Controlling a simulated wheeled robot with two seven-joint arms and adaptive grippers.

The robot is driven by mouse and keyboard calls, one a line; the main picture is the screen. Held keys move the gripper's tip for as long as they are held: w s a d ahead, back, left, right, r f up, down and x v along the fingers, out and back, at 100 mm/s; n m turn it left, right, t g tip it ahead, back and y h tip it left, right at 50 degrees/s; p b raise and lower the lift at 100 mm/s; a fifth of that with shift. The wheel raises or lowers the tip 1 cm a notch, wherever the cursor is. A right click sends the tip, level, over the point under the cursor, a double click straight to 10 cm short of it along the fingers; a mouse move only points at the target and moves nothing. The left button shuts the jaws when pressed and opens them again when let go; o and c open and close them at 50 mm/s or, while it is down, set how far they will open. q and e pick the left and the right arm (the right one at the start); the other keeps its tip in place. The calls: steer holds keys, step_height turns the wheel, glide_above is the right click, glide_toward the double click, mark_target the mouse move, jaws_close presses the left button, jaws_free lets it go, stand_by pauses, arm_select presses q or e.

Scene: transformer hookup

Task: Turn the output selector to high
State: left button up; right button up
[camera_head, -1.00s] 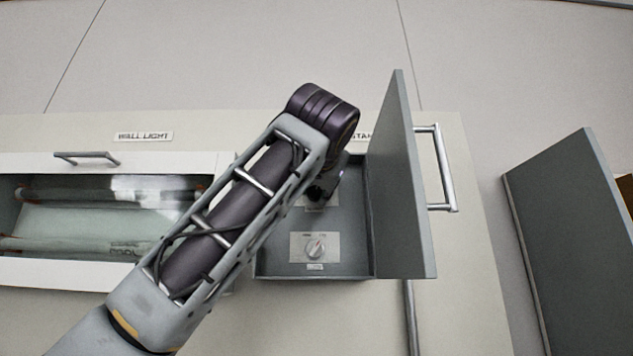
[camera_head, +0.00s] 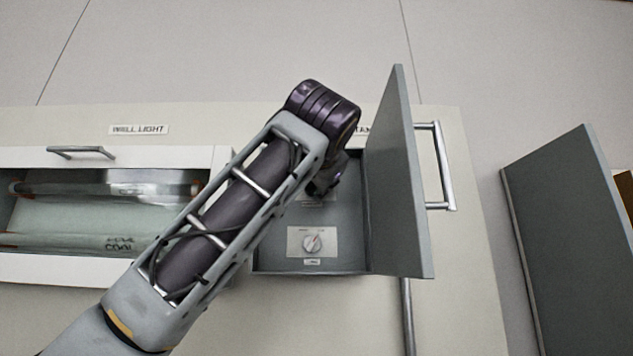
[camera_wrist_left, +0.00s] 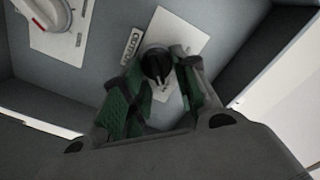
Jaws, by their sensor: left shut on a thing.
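An open grey box (camera_head: 345,240) on the pale panel holds the dials. In the head view my left gripper (camera_head: 320,188) reaches into the upper part of the box and hides the black knob. A pale dial (camera_head: 312,243) on another white plate is below it; it also shows in the left wrist view (camera_wrist_left: 48,12). My right gripper is not in view.
The box's grey door (camera_head: 402,180) stands open on the right, with a metal handle (camera_head: 436,165). A grey slab (camera_head: 570,235) stands at far right.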

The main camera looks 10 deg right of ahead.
arm_select(q)
steer(key=o, duration=0.9)
steer(key=shift+c, duration=0.2)
steer(key=s+a, duration=0.2)
steer(key=s, duration=0.9)
steer(key=shift+s+a, duration=0.15)
steer(key=shift+s, duration=0.25)
